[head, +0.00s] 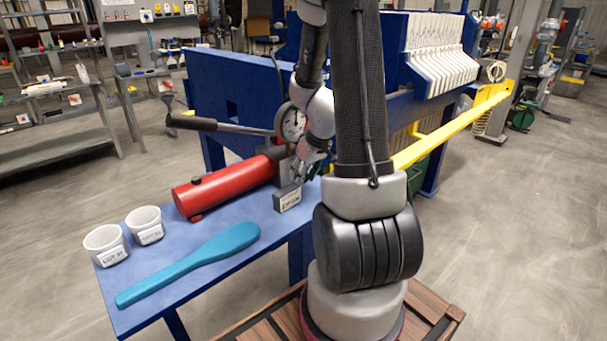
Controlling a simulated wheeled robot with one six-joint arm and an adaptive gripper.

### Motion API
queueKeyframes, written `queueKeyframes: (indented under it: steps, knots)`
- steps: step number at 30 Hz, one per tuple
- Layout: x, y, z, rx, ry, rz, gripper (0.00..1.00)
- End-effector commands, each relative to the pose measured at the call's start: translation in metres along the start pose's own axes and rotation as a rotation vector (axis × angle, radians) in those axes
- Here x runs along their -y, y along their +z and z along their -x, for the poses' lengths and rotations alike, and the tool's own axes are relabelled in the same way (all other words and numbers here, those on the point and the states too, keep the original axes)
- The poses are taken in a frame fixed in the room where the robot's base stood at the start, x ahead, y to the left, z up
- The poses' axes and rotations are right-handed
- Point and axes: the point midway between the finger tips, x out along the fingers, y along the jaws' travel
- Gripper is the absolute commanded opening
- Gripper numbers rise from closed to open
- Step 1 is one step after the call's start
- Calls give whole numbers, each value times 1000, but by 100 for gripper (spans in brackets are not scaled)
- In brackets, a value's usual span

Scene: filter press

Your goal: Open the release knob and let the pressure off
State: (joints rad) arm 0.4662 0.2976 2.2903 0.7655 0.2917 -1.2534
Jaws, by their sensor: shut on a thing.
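The hand pump with a red cylinder (222,187) lies on the blue bench. Its long lever (235,128) with a dark grip points left. A round white-faced pressure gauge (292,122) stands behind the pump's grey end block; its reading is too small to tell. My gripper (299,174) reaches down at the right end of the pump, beside that block. Its fingers are shut at the place of the release knob, which they and my wrist hide. A small labelled grey block (287,198) stands just in front of the fingers.
The blue press frame (225,85) rises behind. A yellow bar (455,124) runs out to the right. Open floor lies left and right.

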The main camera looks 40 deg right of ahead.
Motion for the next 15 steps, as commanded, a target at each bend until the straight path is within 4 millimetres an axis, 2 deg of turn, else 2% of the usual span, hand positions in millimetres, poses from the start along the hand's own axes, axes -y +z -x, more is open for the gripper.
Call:
queueKeyframes:
  steps: [8, 15]
  knots:
    - [-3, 0, 0, 0, -60, -28, 9]
    - [-6, 1, -1, 0, -214, -93, 9]
